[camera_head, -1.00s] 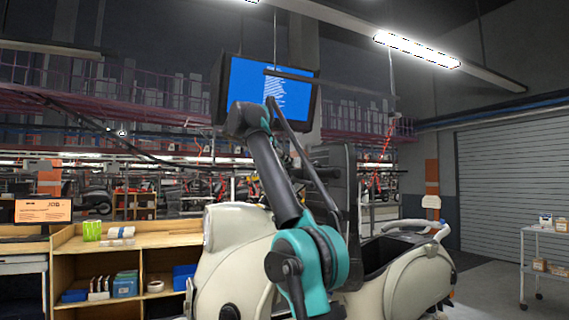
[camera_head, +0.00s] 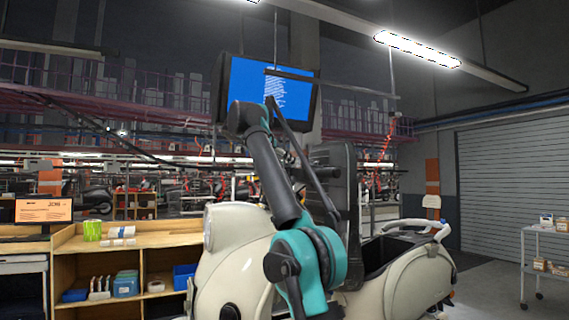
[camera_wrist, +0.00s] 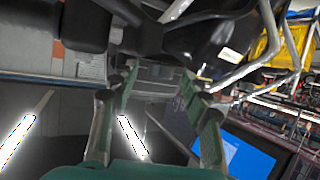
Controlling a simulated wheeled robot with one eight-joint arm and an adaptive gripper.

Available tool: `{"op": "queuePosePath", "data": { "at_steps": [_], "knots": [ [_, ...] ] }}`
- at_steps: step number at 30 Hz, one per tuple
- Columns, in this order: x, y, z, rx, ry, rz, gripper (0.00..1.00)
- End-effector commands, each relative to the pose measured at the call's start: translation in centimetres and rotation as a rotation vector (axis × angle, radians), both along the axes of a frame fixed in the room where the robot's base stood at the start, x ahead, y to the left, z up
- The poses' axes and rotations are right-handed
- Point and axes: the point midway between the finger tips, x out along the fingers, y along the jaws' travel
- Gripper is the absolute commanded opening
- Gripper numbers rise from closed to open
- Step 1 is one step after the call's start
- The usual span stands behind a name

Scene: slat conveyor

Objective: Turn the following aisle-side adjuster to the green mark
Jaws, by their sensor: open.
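A cream scooter (camera_head: 235,248) stands behind my arm in the head view, with its front at the left. No adjuster or green mark can be made out in either view. My gripper (camera_wrist: 158,76) is open and empty in the wrist view, its fingers spread apart. Dark scooter-like parts and a pale bar (camera_wrist: 247,65) show beyond the fingertips; their distance is unclear. In the head view, my arm hides part of the scooter, and the gripper itself cannot be clearly made out.
A wooden shelf unit (camera_head: 175,240) with small boxes stands at the left. A hanging blue screen (camera_head: 285,88) is behind my raised arm and also shows in the wrist view (camera_wrist: 245,158). A white cart (camera_head: 545,232) stands at the right, with open floor before the shutter.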

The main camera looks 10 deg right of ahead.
Motion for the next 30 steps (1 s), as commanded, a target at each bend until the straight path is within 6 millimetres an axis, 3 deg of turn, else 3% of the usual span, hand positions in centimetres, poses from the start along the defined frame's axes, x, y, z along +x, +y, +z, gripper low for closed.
{"op": "queuePosePath", "data": {
  "at_steps": [11,22,30],
  "knots": [
    [-3.1,3.4,1.1,0.000,0.001,0.004,0.47],
    [-8.0,8.7,1.1,0.001,0.001,0.004,0.47],
    [-9.8,10.7,1.0,0.000,0.000,0.001,0.47]
  ]
}}
